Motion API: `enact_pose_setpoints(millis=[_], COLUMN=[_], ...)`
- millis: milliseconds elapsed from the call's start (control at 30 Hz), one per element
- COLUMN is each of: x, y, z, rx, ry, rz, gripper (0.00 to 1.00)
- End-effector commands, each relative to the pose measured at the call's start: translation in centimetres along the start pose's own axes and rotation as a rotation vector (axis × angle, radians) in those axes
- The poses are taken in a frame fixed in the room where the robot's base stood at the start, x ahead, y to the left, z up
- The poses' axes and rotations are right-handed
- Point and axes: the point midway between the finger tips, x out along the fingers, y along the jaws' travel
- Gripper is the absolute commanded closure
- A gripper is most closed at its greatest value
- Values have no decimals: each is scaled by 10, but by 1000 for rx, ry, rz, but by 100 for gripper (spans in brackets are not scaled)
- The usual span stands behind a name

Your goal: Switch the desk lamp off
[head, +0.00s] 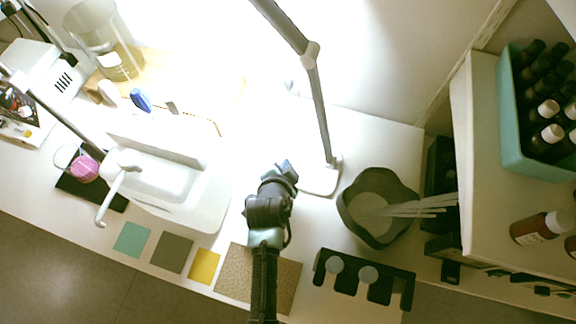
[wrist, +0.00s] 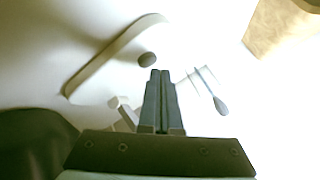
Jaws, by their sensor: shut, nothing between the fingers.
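The desk lamp's jointed grey arm (head: 320,105) comes down from the top of the head view to a pale base (head: 320,181) on the white counter. The counter around it is brightly lit. My gripper (head: 288,168) is shut and empty, just left of the base in the head view. In the wrist view, the shut fingertips (wrist: 160,73) point toward a dark round button (wrist: 147,59) on the pale base (wrist: 105,62). The tips look very near the button, but I cannot tell whether they touch it. The lamp's head is out of view.
A dark bowl (head: 352,222) with pale sticks stands right of the lamp base. A black rack (head: 330,290) is at the front. A white sink (head: 170,183) lies to the left. A shelf unit with a teal crate (head: 512,150) of bottles stands at the right.

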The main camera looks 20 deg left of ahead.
Motion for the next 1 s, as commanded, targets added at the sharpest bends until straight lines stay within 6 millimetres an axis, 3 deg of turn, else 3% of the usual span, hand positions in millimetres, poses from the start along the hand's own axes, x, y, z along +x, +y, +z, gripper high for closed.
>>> enact_pose_setpoints(millis=[1000], x=[4], y=[3], z=[3], rx=[0], ry=[0], rz=[0], gripper=[100])
